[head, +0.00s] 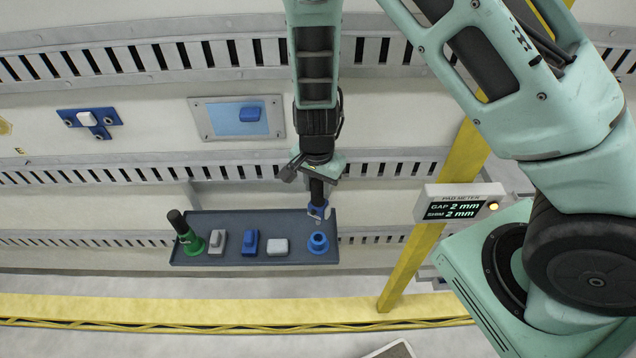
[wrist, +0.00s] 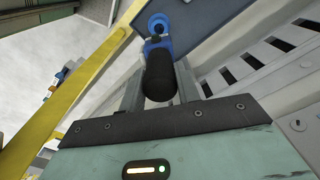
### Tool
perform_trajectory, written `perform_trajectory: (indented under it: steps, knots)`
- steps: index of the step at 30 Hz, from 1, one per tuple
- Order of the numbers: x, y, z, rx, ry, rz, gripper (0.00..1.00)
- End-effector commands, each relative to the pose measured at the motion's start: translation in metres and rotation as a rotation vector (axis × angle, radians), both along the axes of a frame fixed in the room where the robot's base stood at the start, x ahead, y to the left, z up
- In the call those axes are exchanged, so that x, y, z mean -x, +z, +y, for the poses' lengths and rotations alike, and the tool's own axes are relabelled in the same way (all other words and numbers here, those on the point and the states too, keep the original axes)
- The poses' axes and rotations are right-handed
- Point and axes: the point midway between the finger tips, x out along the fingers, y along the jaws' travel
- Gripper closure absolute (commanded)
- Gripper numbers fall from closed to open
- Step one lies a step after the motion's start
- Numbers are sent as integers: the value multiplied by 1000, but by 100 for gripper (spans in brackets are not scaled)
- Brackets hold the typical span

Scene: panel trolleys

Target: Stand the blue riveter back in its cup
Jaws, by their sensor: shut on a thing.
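The blue riveter (head: 319,209) has a black handle, which shows large in the wrist view (wrist: 160,76). My gripper (head: 316,186) is shut on this handle; its two grey fingers stand either side of it in the wrist view (wrist: 157,88). The riveter's blue end points down toward the blue cup (head: 318,244), a round ring at the right end of the dark tray. The cup also shows beyond the riveter in the wrist view (wrist: 158,20). The riveter appears above the cup; I cannot tell whether they touch.
The dark tray (head: 263,221) also holds a green tool in a green cup (head: 191,241), a grey block (head: 218,242), a blue block (head: 249,243) and a white block (head: 278,247). A yellow post (head: 408,262) and a pad meter (head: 458,203) reading gap 2 mm, shim 2 mm stand right.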

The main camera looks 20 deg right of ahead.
Motion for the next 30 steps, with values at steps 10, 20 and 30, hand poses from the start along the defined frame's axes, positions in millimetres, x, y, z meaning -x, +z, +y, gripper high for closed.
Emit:
perform_trajectory:
  steps: [10,20,30]
  knots:
    - [0,-34,0,0,0,0,100]
    - [0,-61,0,0,-1,0,100]
    - [0,-65,0,-1,0,-1,100]
